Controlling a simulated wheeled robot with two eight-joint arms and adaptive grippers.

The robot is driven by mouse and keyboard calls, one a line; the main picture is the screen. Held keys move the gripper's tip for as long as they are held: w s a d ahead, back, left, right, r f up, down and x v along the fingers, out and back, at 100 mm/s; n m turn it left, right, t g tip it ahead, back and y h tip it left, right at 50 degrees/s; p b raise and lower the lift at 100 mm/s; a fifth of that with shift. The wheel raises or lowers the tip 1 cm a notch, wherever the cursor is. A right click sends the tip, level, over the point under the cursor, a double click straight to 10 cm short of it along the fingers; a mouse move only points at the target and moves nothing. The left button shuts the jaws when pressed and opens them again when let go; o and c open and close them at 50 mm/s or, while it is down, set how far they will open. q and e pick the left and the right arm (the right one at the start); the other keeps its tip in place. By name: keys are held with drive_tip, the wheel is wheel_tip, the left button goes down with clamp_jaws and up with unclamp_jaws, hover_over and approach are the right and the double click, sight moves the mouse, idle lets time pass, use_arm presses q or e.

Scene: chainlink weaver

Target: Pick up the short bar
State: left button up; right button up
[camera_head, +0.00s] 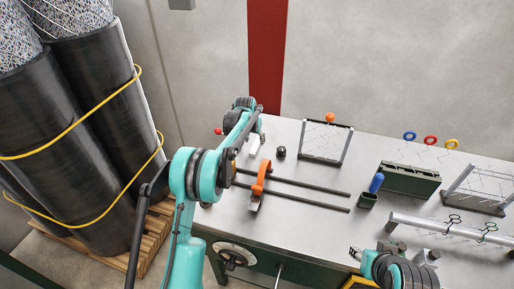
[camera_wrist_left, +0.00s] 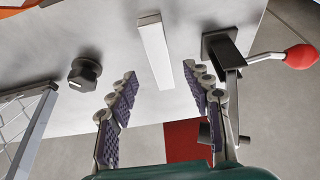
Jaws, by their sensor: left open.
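The short bar (camera_wrist_left: 155,50) is a pale, straight, square-sided bar lying on the metal table. In the head view it is a small white piece (camera_head: 254,146) near the table's far left, just below my left gripper (camera_head: 260,131). In the left wrist view my left gripper (camera_wrist_left: 161,80) is open, its two fingers spread on either side of the bar's near end. Nothing is between the pads but part of the bar's end, and I cannot tell the height gap. My right arm shows at the bottom right of the head view; its fingers are not clear.
A red-knobbed lever clamp (camera_wrist_left: 228,60) stands close right of the bar in the wrist view. A black knob (camera_wrist_left: 85,74) stands left. Two long dark rods (camera_head: 310,186) with an orange clamp (camera_head: 261,178), a wire frame (camera_head: 325,141) and a green box (camera_head: 408,180) occupy the table.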

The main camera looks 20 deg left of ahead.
sight(256, 144)
use_arm(q)
drive_tip(key=b+x, duration=0.1)
drive_tip(key=x, duration=0.4)
drive_tip(key=shift+w+b, duration=0.2)
drive_tip(key=shift+b, duration=0.15)
drive_tip(key=shift+r, duration=0.1)
clamp_jaws()
